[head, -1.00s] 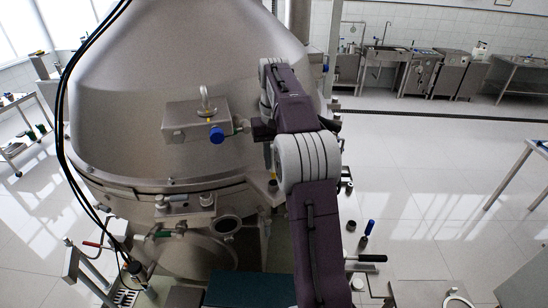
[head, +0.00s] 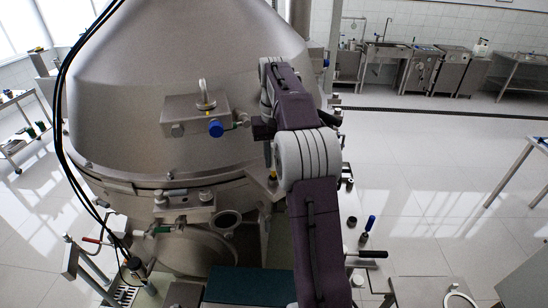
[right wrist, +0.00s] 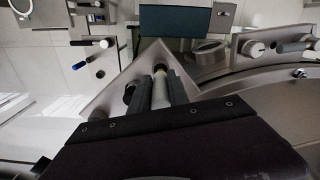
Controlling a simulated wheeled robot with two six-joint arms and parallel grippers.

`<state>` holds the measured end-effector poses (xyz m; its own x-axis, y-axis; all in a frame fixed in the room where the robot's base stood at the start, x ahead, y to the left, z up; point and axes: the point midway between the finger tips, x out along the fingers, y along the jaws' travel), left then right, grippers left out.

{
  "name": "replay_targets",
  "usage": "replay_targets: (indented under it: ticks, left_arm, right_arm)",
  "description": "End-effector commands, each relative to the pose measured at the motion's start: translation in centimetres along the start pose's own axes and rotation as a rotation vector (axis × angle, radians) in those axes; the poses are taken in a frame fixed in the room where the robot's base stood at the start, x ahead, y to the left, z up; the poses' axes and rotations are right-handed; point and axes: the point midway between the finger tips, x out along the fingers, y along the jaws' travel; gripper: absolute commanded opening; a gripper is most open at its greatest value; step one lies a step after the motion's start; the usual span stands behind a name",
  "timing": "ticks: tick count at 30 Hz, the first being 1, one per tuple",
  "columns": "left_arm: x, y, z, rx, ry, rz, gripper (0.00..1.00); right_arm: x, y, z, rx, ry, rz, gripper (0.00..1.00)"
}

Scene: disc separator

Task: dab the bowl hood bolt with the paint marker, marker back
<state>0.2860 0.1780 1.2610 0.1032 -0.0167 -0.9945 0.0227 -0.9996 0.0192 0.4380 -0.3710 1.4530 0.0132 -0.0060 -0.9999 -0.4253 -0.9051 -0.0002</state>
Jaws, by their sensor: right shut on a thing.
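The large steel hood (head: 150,60) of the separator fills the left half of the head view. My right gripper (right wrist: 160,86) is shut on a slim pale-grey cylinder (right wrist: 160,93), which appears to be the paint marker. It holds it over a triangular steel plate (right wrist: 118,84) in the right wrist view. In the head view my right arm hides most of this gripper, at the hood's front right. A small round end shows beyond the cylinder, but I cannot tell whether they touch. I cannot tell which bolt is the bowl hood bolt. My left gripper is out of view.
A steel block with an eye bolt (head: 206,95) and a blue knob (head: 215,129) sits on the hood. Black cables (head: 60,120) hang at left. Open floor lies right.

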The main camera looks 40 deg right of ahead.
Motion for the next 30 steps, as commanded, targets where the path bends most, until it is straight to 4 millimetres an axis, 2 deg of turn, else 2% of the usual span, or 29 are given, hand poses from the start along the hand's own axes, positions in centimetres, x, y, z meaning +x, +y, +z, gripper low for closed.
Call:
replay_targets:
  ticks: [11,21,30]
  left_arm:
    - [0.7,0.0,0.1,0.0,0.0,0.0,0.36]
    - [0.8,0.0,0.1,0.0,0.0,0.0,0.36]
    - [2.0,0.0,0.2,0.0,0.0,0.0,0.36]
  right_arm:
    - [1.0,0.0,0.0,0.0,0.0,0.0,0.0]
    - [1.1,0.0,0.0,0.0,0.001,0.0,0.0]
    - [2.6,0.0,0.0,0.0,0.002,0.0,0.0]
